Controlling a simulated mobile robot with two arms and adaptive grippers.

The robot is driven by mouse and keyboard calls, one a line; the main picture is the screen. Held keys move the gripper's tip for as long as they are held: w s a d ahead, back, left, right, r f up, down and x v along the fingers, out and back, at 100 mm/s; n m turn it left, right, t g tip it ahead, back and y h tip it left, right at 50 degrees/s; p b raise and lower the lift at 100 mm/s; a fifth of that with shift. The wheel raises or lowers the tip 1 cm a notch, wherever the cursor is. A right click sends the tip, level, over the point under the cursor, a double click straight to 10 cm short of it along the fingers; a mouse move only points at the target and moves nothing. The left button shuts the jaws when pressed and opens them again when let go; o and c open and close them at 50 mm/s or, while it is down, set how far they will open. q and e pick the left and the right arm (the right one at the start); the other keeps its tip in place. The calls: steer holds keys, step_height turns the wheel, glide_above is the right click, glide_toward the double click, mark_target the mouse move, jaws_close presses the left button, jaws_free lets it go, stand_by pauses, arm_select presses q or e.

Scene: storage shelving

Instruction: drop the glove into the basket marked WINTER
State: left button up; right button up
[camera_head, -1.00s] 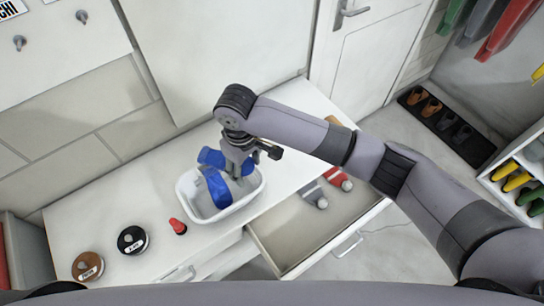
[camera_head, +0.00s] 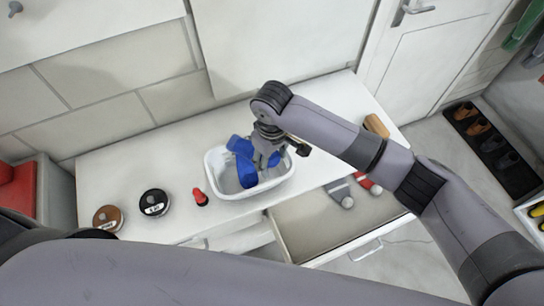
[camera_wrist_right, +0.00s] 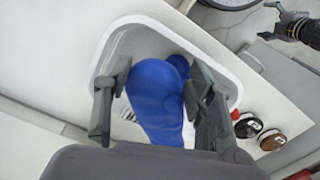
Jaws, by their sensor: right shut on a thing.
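The blue glove (camera_head: 246,172) is at the white basket (camera_head: 222,189) on the counter, partly inside its rim. My right gripper (camera_head: 266,160) reaches down over the basket. In the right wrist view the gripper (camera_wrist_right: 152,100) is shut on the glove (camera_wrist_right: 158,95), its fingers on either side, with the basket wall (camera_wrist_right: 110,45) around it. No WINTER marking is readable on the basket. My left gripper (camera_wrist_right: 270,22) shows small at the top right of the wrist view, away from the basket, fingers apart and empty.
A red item (camera_head: 200,198), a black round tin (camera_head: 153,203) and a brown round tin (camera_head: 107,218) stand left of the basket. An open drawer (camera_head: 310,225) below holds grey and red items. A brown object (camera_head: 376,126) lies at the counter's right end.

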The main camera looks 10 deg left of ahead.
steer(key=o, duration=1.2)
steer(key=shift+r, duration=0.1)
step_height(320, 180, up, 12)
stand_by(0.3)
